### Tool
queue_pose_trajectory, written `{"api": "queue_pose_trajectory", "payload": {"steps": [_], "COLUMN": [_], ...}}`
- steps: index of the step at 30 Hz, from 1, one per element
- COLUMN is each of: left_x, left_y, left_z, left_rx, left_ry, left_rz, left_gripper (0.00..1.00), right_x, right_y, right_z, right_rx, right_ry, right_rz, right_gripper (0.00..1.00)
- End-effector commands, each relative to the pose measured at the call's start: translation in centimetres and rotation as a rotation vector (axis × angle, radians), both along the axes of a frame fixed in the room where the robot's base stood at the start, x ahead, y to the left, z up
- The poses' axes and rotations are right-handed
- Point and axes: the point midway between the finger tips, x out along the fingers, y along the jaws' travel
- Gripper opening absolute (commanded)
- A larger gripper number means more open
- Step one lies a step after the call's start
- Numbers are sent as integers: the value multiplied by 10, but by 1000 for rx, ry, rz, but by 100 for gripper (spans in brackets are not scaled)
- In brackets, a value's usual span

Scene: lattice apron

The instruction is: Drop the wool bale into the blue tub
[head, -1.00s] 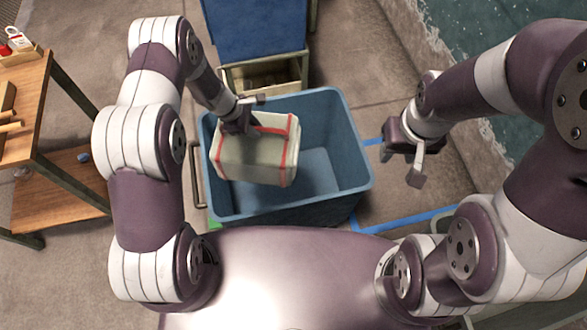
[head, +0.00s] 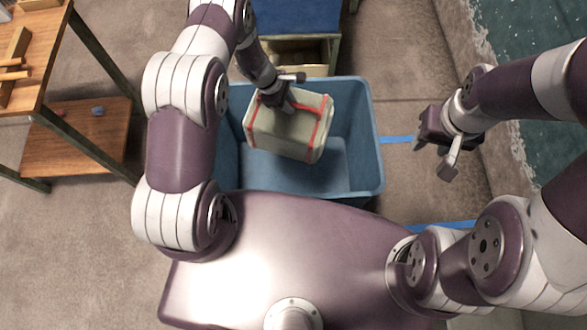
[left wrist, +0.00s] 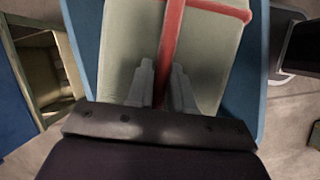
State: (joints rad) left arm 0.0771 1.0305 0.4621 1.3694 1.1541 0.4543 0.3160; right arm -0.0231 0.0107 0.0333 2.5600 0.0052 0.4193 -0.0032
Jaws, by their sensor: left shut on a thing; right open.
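The wool bale (head: 290,133) is a pale grey-green block with red straps. My left gripper (head: 284,98) is shut on it at its upper side and holds it over the opening of the blue tub (head: 374,140). In the left wrist view the fingers (left wrist: 161,85) close about a red strap on the bale (left wrist: 205,60), with a blue tub wall (left wrist: 246,85) beside it. I cannot tell how far the bale is above the tub floor. My right gripper (head: 434,160) is open and empty, to the right of the tub.
A wooden shelf table (head: 75,140) stands at the left with small items on it. A blue-topped wooden cabinet (head: 300,45) stands behind the tub.

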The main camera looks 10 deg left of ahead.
Motion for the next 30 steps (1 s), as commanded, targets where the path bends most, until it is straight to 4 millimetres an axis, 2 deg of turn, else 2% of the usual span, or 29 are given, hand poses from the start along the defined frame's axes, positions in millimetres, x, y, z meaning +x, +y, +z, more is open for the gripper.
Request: {"api": "queue_pose_trajectory", "payload": {"steps": [12, 22, 23, 24, 25, 30], "left_x": [1, 1, 1, 1, 1, 0], "left_y": [0, 0, 0, 0, 0, 0], "left_z": [-49, -52, -52, -52, -53, -53], "left_rx": [0, 0, 0, 0, 0, 0], "left_ry": [-3, -3, -3, -3, -3, -1], "left_rz": [1, 0, 0, 0, 0, 0], "left_gripper": [0, 0, 31, 44, 51, 51], "right_x": [0, 0, 0, 0, 0, 0], "right_y": [0, 0, 0, 0, 0, 0], "right_z": [-34, -35, -35, -35, -35, -35], "right_rx": [0, 0, 0, 0, 0, 0], "right_ry": [0, 0, 0, 0, 0, 0], "right_rz": [0, 0, 0, 0, 0, 0], "right_gripper": [43, 43, 43, 43, 43, 43]}}
